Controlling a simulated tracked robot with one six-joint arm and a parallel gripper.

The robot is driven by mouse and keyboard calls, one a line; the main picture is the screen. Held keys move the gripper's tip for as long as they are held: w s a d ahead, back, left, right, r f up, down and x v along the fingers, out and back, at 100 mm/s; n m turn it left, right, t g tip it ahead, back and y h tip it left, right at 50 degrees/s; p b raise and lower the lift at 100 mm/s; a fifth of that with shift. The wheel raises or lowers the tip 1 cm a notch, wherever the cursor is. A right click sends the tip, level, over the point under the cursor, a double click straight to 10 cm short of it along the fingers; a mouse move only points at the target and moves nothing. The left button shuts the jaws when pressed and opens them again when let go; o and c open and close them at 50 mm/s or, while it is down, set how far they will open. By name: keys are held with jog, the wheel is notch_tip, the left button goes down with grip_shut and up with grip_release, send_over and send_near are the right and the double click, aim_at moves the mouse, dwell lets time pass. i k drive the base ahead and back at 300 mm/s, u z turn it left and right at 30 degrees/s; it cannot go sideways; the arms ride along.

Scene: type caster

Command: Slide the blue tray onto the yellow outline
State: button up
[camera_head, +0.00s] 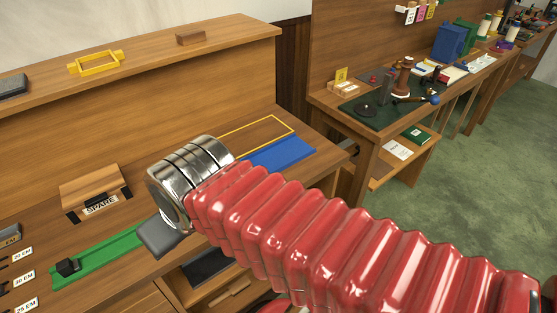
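The blue tray (281,154) lies flat on the wooden bench, right of my arm's chrome end. Its left and near part is hidden behind my red arm. The yellow outline (254,128) is a thin rectangle on the bench just behind the tray. Bare wood shows inside it, and the tray's back edge runs along its near side. I cannot tell whether they overlap. My gripper (161,236) shows only as a dark grey piece below the chrome end, left of and apart from the tray. Its fingertips and opening are not clear.
A yellow frame (96,62) sits on the upper shelf. A drawer (222,283) stands open below. Another bench is at right.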

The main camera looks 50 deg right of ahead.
aim_at(278, 155)
jog(key=z, duration=1.2)
jog(key=k, duration=0.6)
jog(key=z, duration=0.3)
jog(key=i, duration=0.5)
jog(key=u, duration=0.05)
